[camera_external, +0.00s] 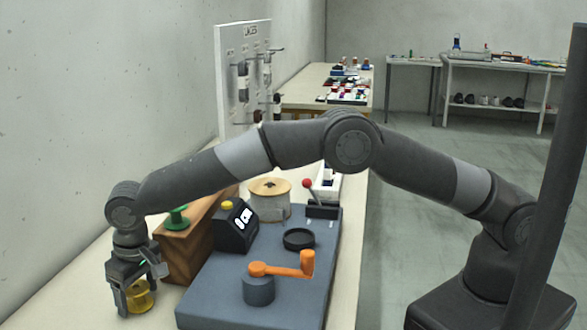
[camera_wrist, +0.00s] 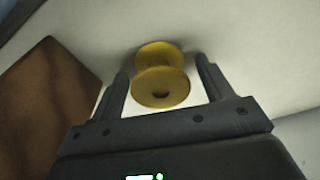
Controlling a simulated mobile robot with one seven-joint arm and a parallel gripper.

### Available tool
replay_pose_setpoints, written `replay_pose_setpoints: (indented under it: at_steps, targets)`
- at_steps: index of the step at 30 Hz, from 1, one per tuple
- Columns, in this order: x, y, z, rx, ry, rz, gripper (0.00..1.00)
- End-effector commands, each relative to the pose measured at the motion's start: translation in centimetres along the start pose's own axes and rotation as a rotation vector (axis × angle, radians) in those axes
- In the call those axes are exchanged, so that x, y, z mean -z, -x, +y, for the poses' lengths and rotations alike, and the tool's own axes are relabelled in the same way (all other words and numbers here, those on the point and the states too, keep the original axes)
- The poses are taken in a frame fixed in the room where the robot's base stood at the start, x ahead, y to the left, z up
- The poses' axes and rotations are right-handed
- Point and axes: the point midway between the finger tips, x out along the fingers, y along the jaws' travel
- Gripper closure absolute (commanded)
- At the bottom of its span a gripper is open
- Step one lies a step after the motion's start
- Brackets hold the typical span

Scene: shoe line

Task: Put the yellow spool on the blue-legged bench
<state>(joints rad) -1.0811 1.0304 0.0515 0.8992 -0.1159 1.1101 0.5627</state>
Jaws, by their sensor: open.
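The yellow spool (camera_external: 139,296) stands on the near left part of the cream table, beside a brown wooden block. My gripper (camera_external: 132,300) is lowered over it from above. In the wrist view the yellow spool (camera_wrist: 161,75) lies between the two fingers of my gripper (camera_wrist: 162,88), with a gap visible on both sides. The gripper is open and holds nothing. I cannot tell which of the benches at the back has blue legs.
A blue-grey machine base (camera_external: 205,290) with an orange crank (camera_external: 285,270) stands right of the gripper. The wooden block (camera_external: 190,250) carries a green spool (camera_external: 177,218). A pegboard (camera_external: 230,85) stands behind. Benches (camera_external: 410,60) stand far back across open floor.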

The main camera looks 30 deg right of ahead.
Motion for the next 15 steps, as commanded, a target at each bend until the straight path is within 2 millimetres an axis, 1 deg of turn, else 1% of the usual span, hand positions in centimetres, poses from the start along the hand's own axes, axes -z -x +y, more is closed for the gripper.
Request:
replay_pose_setpoints:
  at_steps: [2,5,8,12,15]
  targets:
    - [0.1,0.3,0.0,0.001,0.000,0.001,0.27]
    - [0.1,1.4,-0.1,0.002,0.000,0.003,0.27]
    - [0.1,3.2,-0.1,0.002,0.000,0.003,0.27]
    - [0.1,6.4,-0.1,0.003,0.000,0.004,0.27]
    - [0.1,8.4,-0.1,0.002,0.000,0.003,0.27]
